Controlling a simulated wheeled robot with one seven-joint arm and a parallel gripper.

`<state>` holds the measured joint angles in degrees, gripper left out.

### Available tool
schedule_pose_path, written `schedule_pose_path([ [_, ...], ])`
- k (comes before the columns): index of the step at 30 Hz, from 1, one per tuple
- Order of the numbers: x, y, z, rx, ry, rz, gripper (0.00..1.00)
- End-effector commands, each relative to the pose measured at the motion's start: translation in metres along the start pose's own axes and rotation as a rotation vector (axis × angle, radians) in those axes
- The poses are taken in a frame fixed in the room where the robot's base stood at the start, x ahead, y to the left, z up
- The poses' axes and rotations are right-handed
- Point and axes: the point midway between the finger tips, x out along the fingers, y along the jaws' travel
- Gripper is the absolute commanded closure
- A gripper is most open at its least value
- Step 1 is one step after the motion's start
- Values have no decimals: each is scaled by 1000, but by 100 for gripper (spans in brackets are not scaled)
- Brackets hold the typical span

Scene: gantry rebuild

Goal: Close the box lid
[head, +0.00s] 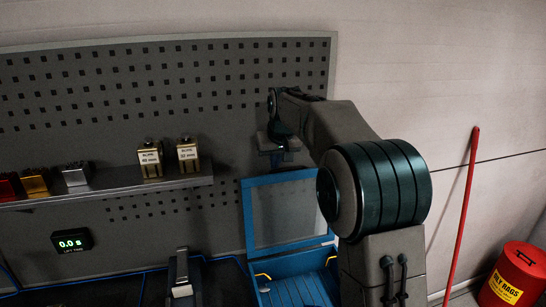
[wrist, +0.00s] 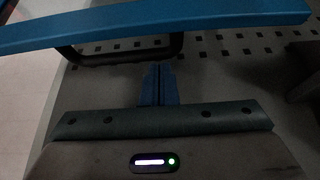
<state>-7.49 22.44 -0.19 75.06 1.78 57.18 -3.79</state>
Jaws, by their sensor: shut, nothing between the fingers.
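The blue box (head: 318,258) stands low in the middle of the head view, its near right part hidden by my arm. Its lid (head: 247,222), a blue frame around a grey panel, stands open and roughly upright at the back of the box. My gripper (head: 281,160) is just above the lid's top edge in the head view. In the wrist view the two fingers of my gripper (wrist: 158,84) are together with nothing between them. A blue bar (wrist: 150,27), seemingly the lid's edge, crosses the top of that view beyond the fingertips; I cannot tell whether they touch.
A grey pegboard (head: 110,95) stands behind, with a shelf (head: 110,195) carrying brass and coloured blocks. A small timer (head: 72,240) hangs below it. A dark upright device (head: 182,275) stands left of the box. A red bin (head: 515,275) and red pole (head: 462,215) are at right.

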Motion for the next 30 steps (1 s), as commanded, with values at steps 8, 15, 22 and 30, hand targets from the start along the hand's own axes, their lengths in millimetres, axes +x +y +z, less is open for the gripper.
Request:
schedule_pose_path([
  [8, -1, 0, 2, 1, 0, 0, 100],
  [15, -1, 0, 3, 1, 6, 0, 100],
  [22, -2, 2, 7, 2, 70, 0, 100],
  [30, -7, 3, 9, 3, 128, -1, 100],
])
